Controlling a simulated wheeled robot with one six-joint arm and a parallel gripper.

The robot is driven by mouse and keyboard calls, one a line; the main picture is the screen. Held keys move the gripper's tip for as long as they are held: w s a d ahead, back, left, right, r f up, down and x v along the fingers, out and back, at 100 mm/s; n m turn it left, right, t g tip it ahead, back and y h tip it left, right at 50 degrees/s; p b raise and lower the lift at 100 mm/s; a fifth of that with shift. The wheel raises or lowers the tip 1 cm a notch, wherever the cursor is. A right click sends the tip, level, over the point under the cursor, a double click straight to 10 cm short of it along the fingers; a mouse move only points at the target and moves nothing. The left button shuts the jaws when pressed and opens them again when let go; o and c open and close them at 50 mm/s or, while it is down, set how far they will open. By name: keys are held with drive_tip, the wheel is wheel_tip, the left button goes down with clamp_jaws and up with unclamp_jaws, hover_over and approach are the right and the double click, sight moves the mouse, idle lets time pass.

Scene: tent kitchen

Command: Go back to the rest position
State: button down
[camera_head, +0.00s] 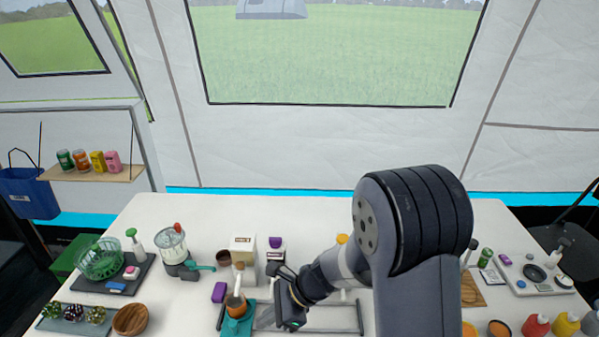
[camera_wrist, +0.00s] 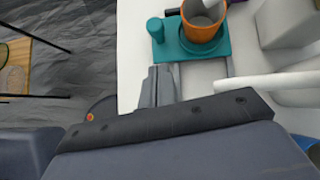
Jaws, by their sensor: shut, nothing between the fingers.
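My gripper (camera_head: 265,318) hangs low over the front middle of the white table, just right of a teal stand. It is shut, with nothing between its fingers. In the wrist view its fingers (camera_wrist: 158,86) point at the table surface beside the teal stand (camera_wrist: 183,47). My arm covers the right middle of the table in the head view and hides what lies behind it.
An orange cup (camera_wrist: 203,24) sits on the teal stand, close to my fingers. Bottles (camera_head: 566,324) stand at the right front.

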drive_tip(key=d, duration=1.4)
drive_tip(key=shift+d, duration=0.3)
drive_tip(key=v, duration=1)
drive_tip(key=shift+d, duration=0.2)
